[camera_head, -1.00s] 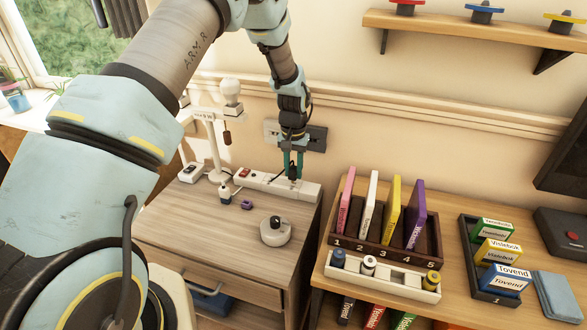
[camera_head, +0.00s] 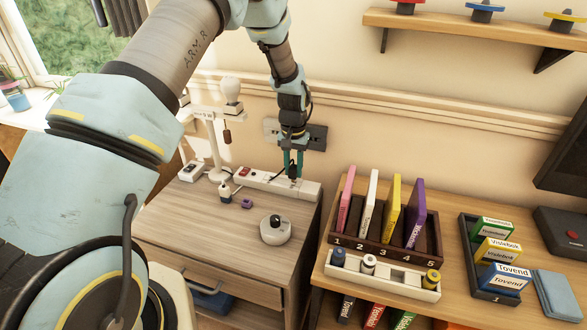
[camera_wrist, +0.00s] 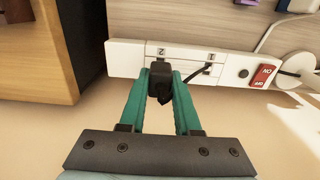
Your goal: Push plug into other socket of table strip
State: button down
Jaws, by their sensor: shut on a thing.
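The white table strip (camera_head: 309,190) lies along the back edge of the wooden cabinet. In the wrist view the strip (camera_wrist: 124,56) shows sockets marked 2 and 1 and a red switch (camera_wrist: 264,75). My gripper (camera_wrist: 160,78) has its teal fingers closed on the black plug (camera_wrist: 160,86), which is at the socket marked 2. The plug's underside is hidden, so I cannot tell how deep it sits. Its dark cable (camera_wrist: 196,75) runs right, past socket 1. In the head view my gripper (camera_head: 292,165) points down over the strip.
A lamp stand (camera_head: 214,150) rises left of the strip. A round white device with a black knob (camera_head: 276,230) and a small purple item (camera_head: 247,203) are on the cabinet. A wall plate (camera_head: 317,138) is close behind my gripper. The front cabinet top is mostly clear.

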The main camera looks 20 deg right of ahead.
aim_at(293, 167)
jog(key=shift+f+b, duration=0.85)
jog(key=shift+f, duration=0.55)
jog(key=c, duration=0.5)
grip_release()
jog(key=shift+c, duration=0.2)
notch_tip(293, 167, up, 11)
jog(key=shift+f+b, duration=0.1)
jog(key=shift+b, duration=0.95)
